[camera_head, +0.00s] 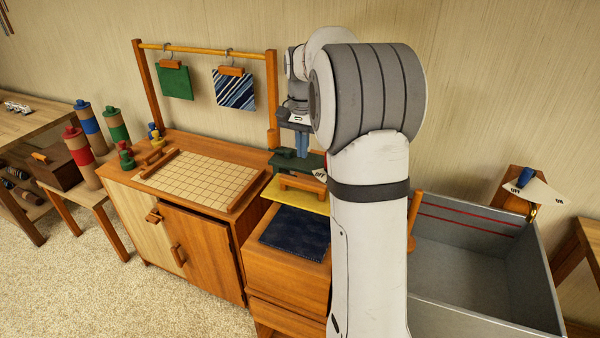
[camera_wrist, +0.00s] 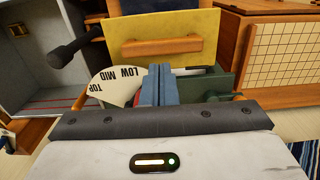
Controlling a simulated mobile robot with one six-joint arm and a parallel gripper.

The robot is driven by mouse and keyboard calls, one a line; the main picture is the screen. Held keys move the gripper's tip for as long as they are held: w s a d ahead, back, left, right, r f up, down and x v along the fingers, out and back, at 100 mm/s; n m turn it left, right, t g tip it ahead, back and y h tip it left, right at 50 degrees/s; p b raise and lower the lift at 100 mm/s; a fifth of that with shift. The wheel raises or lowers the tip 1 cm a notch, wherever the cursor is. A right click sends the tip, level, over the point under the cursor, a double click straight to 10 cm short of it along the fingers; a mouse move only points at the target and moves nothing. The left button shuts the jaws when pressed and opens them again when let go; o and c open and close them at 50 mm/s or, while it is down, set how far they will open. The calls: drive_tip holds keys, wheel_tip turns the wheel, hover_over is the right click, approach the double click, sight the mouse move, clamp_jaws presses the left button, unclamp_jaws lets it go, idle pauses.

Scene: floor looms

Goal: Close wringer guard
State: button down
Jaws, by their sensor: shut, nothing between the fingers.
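The wringer guard looks to be the yellow panel (camera_head: 292,201) with a wooden bar handle (camera_head: 303,185), right of the gridded board in the head view. In the wrist view the yellow panel (camera_wrist: 190,23) stands at top centre, its handle (camera_wrist: 155,46) across its lower part. Dark green wringer housing (camera_wrist: 205,86) shows below it. My gripper (camera_head: 301,153) is above the green part in the head view. In the wrist view my gripper's blue fingers (camera_wrist: 159,84) are shut and empty, just below the handle in the picture. Contact cannot be told. My arm hides the wringer's right side.
A white dial plate marked TOP, LOW, MID (camera_wrist: 117,84) and a black-knobbed lever (camera_wrist: 68,52) lie left of my fingers. A dark blue cloth (camera_head: 297,233) lies on the wooden cabinet. A grey tub (camera_head: 465,255) stands right, the gridded board (camera_head: 200,182) left.

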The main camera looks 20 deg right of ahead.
sight(302, 183)
wheel_tip(302, 183, down, 8)
drive_tip(key=shift+a+f+p, duration=0.1)
drive_tip(key=shift+f+p, duration=0.1)
drive_tip(key=shift+p, duration=0.35)
drive_tip(key=shift+s+f+b, duration=0.1)
drive_tip(key=shift+f+b, duration=0.1)
drive_tip(key=shift+b, duration=0.15)
